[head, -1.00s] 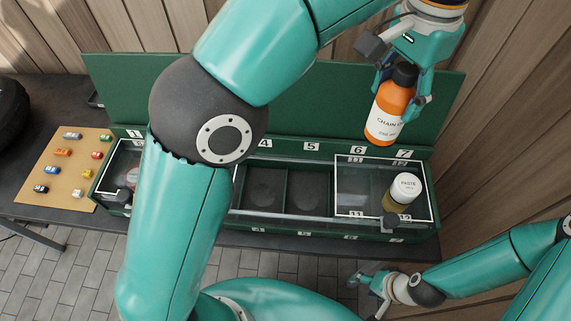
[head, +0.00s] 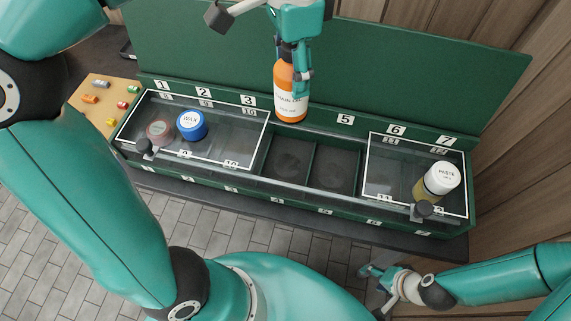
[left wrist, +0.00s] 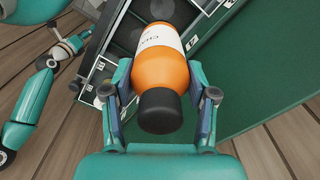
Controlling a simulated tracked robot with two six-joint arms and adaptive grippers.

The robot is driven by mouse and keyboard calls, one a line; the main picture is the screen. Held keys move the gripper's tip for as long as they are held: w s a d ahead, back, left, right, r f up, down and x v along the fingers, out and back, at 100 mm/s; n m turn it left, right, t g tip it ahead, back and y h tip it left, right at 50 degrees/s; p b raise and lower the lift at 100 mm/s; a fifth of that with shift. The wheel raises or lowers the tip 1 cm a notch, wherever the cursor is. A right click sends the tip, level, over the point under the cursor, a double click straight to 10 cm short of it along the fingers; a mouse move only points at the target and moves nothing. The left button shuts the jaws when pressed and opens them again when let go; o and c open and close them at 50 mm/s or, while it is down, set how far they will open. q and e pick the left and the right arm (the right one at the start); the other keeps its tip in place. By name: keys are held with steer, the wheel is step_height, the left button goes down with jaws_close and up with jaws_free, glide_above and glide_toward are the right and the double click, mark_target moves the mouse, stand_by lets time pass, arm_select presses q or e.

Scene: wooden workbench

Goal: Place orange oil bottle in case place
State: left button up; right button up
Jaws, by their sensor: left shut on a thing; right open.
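The orange oil bottle (head: 290,97), with a white label and black cap, is upright in my left gripper (head: 296,72). In the left wrist view the bottle (left wrist: 160,72) sits between both fingers, cap toward the camera. The green case (head: 330,215) has numbered places and a raised back lid. In the head view the bottle's base overlaps the case's back edge between labels 3 and 5, hiding the label there. Whether it touches is unclear. Two middle compartments (head: 290,160) (head: 330,172) are uncovered and empty. My right gripper (head: 368,272) is open and empty in front of the case.
Clear covers close the left and right sections. A blue WAX jar (head: 191,125) and a reddish jar (head: 159,131) are at the left section, a white-capped PASTE jar (head: 437,181) at the right. A board with small coloured items (head: 97,98) lies at left.

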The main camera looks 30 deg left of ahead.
mark_target(288, 103)
arm_select(q)
steer(key=shift+a+f, duration=0.35)
steer(key=shift+f, duration=0.05)
step_height(288, 103, down, 19)
steer(key=b, duration=0.2)
steer(key=shift+f+b, duration=0.15)
steer(key=shift+b, duration=0.2)
steer(key=shift+f, duration=0.1)
steer(key=o, duration=1.4)
steer(key=shift+c, duration=0.2)
step_height(288, 103, up, 12)
steer(key=shift+r+p, duration=0.15)
steer(key=shift+p, duration=0.55)
